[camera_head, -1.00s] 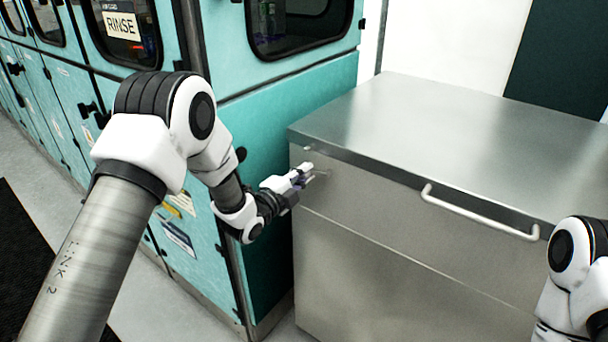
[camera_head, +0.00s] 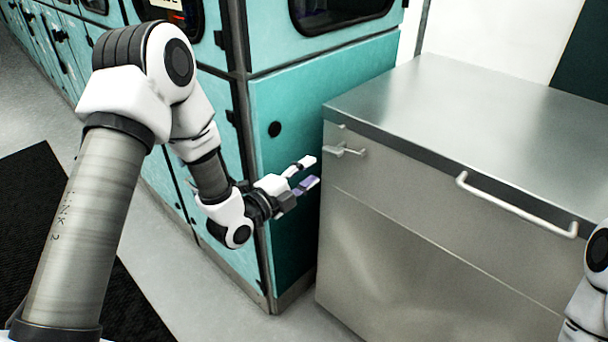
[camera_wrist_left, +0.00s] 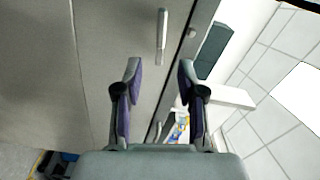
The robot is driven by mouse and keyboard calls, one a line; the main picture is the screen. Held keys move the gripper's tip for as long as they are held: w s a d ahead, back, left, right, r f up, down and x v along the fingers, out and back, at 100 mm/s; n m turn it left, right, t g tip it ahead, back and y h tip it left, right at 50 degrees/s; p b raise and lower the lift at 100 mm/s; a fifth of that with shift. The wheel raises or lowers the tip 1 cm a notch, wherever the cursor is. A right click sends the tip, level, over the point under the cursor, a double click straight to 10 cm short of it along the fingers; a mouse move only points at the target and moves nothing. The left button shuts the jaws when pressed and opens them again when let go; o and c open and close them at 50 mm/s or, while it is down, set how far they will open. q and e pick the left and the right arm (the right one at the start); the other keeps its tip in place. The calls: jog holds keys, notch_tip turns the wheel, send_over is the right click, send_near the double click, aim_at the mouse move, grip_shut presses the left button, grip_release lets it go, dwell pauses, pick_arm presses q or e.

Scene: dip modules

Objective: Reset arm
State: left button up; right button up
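My left gripper (camera_head: 309,172) is open and empty, its two fingers spread in front of the turquoise machine, just left of the steel cabinet. In the left wrist view my gripper (camera_wrist_left: 160,72) also shows nothing between its fingertips. A small metal latch (camera_head: 345,151) on the upper left of the cabinet front is a short way right of the fingertips and apart from them. Only a piece of my right arm (camera_head: 590,290) shows at the right edge. My right gripper is out of view.
The steel cabinet (camera_head: 430,270) stands on the right, its flat top bare, with a long bar handle (camera_head: 515,208) along its front edge. The turquoise machine (camera_head: 300,100) stands behind my left arm. A black mat (camera_head: 40,200) lies on the grey floor at left.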

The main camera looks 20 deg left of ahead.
pick_arm(q)
jog(key=shift+s+a, duration=0.2)
jog(key=shift+s, duration=0.35)
jog(key=s+d+f+n+g+y+p, duration=0.25)
jog(key=s+f+g+p, duration=0.4)
jog(key=s+f, duration=0.75)
jog(key=s+a+f+n+g+y, duration=0.2)
jog(key=s+f+n+g, duration=0.3)
jog(key=s+n, duration=0.4)
jog(key=s+a+f+n+g+y, duration=0.1)
jog(key=s+a+f+n+g, duration=0.1)
jog(key=s+f+n+g, duration=0.3)
jog(key=s+n, duration=0.3)
jog(key=s, duration=0.3)
jog(key=shift+n+y, duration=0.35)
